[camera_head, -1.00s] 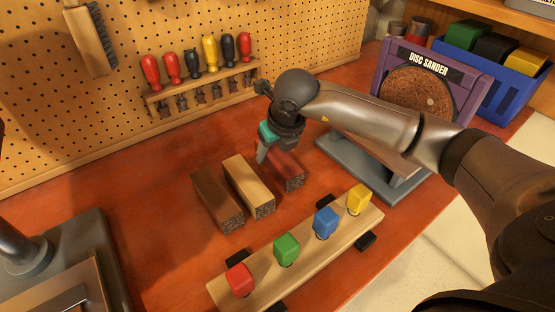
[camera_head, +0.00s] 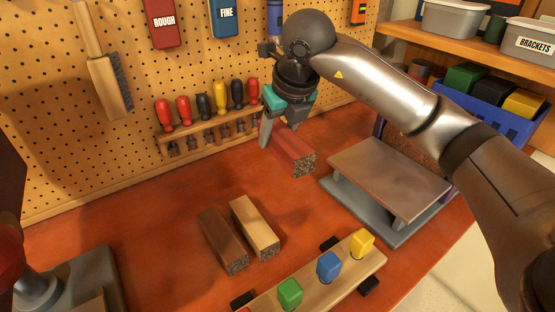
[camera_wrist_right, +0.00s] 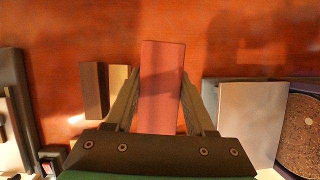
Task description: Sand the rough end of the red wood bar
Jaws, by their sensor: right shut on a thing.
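The red wood bar (camera_head: 292,148) is held in my right gripper (camera_head: 281,126), in the air over the bench in the head view. Its rough, speckled end (camera_head: 304,165) faces the front right. In the right wrist view the bar (camera_wrist_right: 162,75) sits between the two fingers of the gripper (camera_wrist_right: 160,103). The disc sander shows its grey work table (camera_head: 390,175) to the right of the bar; its brown disc (camera_head: 400,143) is mostly hidden behind my right arm. The disc also shows in the right wrist view (camera_wrist_right: 302,132). My left gripper is not in view.
A dark brown bar (camera_head: 222,240) and a light wood bar (camera_head: 255,227) lie on the red bench (camera_head: 150,235). A board with coloured pegs (camera_head: 310,290) is at the front. A screwdriver rack (camera_head: 215,128) is on the pegboard (camera_head: 180,70). A grey machine (camera_head: 75,280) stands front left.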

